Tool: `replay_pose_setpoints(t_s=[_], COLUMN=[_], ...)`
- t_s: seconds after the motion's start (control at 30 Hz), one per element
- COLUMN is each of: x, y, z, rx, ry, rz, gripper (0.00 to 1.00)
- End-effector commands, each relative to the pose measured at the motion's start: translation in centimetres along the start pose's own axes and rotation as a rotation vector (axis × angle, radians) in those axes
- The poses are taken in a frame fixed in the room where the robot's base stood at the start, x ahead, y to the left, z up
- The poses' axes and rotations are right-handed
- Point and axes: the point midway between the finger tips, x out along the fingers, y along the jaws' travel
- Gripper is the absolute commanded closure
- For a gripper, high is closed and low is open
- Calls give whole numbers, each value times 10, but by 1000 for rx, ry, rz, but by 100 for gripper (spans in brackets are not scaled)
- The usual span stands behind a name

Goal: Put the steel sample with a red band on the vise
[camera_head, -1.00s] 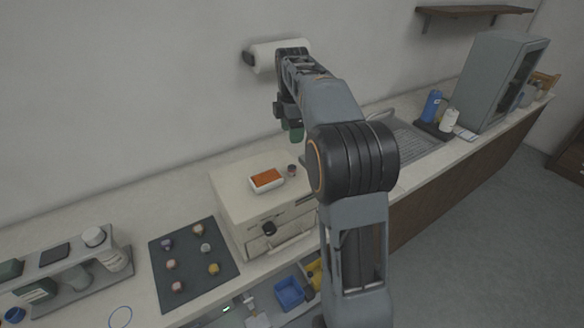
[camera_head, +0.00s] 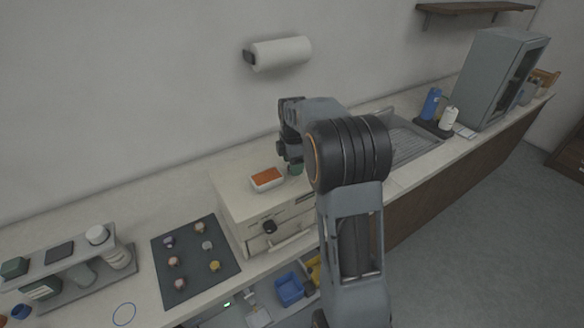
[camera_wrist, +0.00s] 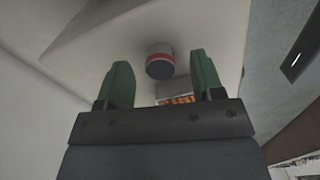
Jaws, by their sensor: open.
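In the wrist view, a short round sample (camera_wrist: 160,62) with a grey end and a red band stands on the cream top of a boxy machine (camera_head: 240,193). My gripper (camera_wrist: 160,70) is open, with one green finger to each side of the sample. The fingers do not visibly touch it. In the head view, my gripper (camera_head: 296,168) is low over the machine's right part and hides the sample there. I cannot make out a vise in either view.
A white dish of orange grains (camera_head: 267,179) sits on the machine top, close to my gripper. A dark mat (camera_head: 191,284) with several small samples lies left of the machine. A shelf rack (camera_head: 75,290) stands further left. A sink (camera_head: 408,146) is at right.

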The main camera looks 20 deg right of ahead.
Motion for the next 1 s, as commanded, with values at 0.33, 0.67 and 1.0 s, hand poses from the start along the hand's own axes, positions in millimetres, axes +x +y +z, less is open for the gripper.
replay_pose_setpoints(t_s=[0.33, 0.67, 1.0], x=[8, 7, 7], y=[0, 0, 0], z=[0, 0, 0], rx=[0, 0, 0], ry=[0, 0, 0], rz=[1, 1, 2], gripper=[39, 69, 100])
